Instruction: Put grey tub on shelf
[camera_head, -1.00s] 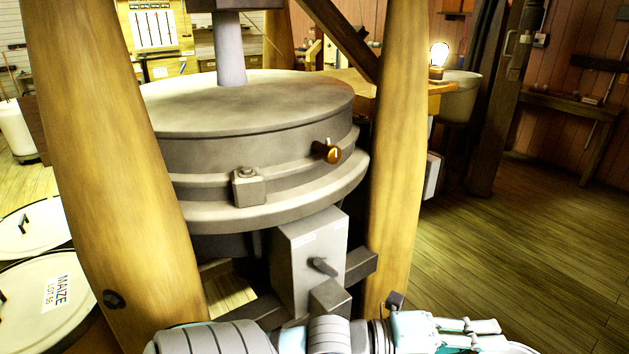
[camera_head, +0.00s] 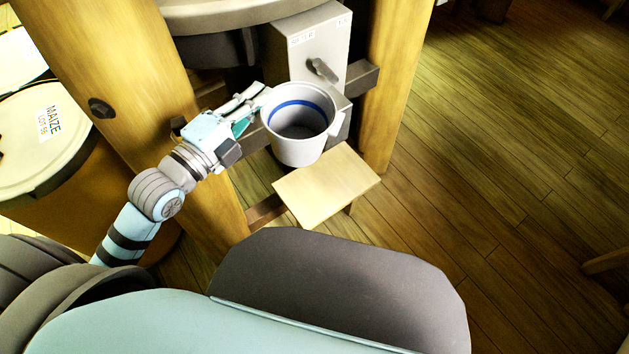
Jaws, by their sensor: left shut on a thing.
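The grey tub (camera_head: 298,149) is a round open bucket with a blue band inside its rim. It looks upright and empty. My left gripper (camera_head: 255,98) is shut on the tub's rim at its left side. The tub is in front of the grey box under the millstone casing. It overlaps the far edge of a small pale wooden shelf (camera_head: 328,187); I cannot tell whether it touches the shelf or hangs above it. My right gripper is not in view.
Thick wooden posts (camera_head: 397,85) stand on both sides of the tub. The grey box (camera_head: 312,48) with a lever is just behind it. A maize drum (camera_head: 45,140) stands at the left.

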